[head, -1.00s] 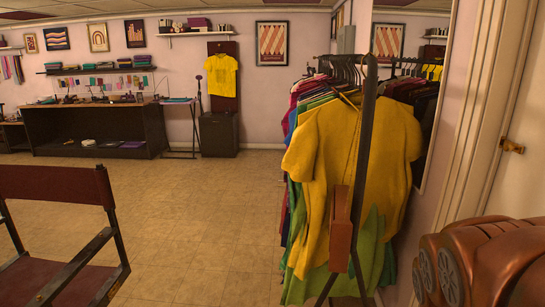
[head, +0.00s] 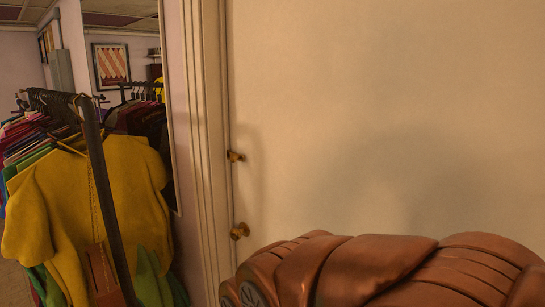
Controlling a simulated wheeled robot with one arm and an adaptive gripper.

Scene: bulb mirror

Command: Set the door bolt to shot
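A pale door (head: 390,110) fills the right half of the head view. Near its left edge are two small brass fittings, one above the other. The upper fitting (head: 235,156) looks like the bolt's turn piece; at this size I cannot tell whether the bolt is shot or drawn. The lower fitting (head: 239,231) looks like a door knob. The door appears closed against its frame. My copper-coloured arm covers the lower right, in front of the door's lower part. My gripper is not in view.
A white door frame (head: 207,140) runs down beside the fittings. At the left stands a clothes rack with a yellow shirt (head: 90,210) in front, close to the frame. A wall mirror (head: 125,40) behind it reflects the rack. Little floor shows.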

